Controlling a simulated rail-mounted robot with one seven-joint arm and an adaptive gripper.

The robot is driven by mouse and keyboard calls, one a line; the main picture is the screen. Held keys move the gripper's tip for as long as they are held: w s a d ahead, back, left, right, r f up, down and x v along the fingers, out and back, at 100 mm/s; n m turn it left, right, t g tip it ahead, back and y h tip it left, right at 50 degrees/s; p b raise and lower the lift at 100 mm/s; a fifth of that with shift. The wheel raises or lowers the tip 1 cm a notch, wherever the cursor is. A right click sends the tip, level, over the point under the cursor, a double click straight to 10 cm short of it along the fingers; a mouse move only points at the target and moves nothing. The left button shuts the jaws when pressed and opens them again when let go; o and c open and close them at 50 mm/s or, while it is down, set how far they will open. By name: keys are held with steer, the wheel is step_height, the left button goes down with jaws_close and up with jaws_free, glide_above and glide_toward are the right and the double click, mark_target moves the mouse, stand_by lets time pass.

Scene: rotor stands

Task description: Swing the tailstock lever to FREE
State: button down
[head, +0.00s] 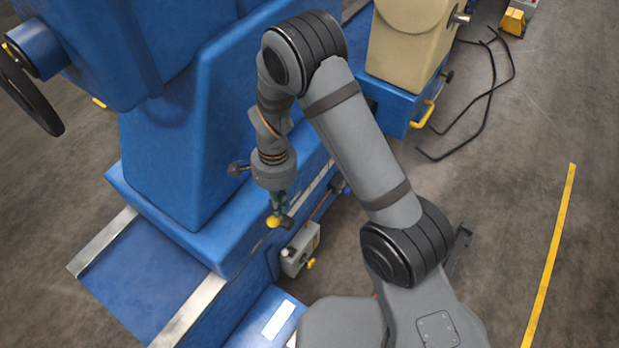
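The large blue stand (165,170), which looks like the tailstock, rises from a blue bed at the left. A yellow ball knob (273,221) shows right at the tip of my gripper (280,208), low in front of the stand's base. It looks like the end of a lever, but its shaft is hidden or too small to make out. My gripper points down and is small and dark here. I cannot tell whether its fingers touch the knob or whether they are open. No FREE marking is readable.
A dark knob (238,168) sticks out of the stand beside my wrist. A grey box (300,249) is mounted just below right of my gripper. A black handwheel (30,95) is at far left. A beige housing (408,40) stands behind my arm. The floor at right is mostly clear.

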steer(key=shift+s+a+f+b, duration=0.2)
steer(key=shift+s+a, duration=0.05)
steer(key=shift+s, duration=0.2)
steer(key=shift+s+a+f+b, duration=0.15)
steer(key=shift+s+a+b, duration=0.05)
steer(key=shift+s, duration=0.2)
steer(key=shift+s+a, duration=0.1)
steer(key=shift+s, duration=0.3)
steer(key=shift+s+f, duration=0.1)
steer(key=shift+f, duration=0.05)
step_height(320, 180, up, 3)
steer(key=w+d+p, duration=0.2)
step_height(320, 180, up, 6)
steer(key=b, duration=0.1)
glide_above(274, 222)
steer(key=s+a, duration=0.3)
steer(key=s, duration=0.1)
steer(key=shift+w+d+f, duration=0.1)
steer(key=shift+w, duration=0.15)
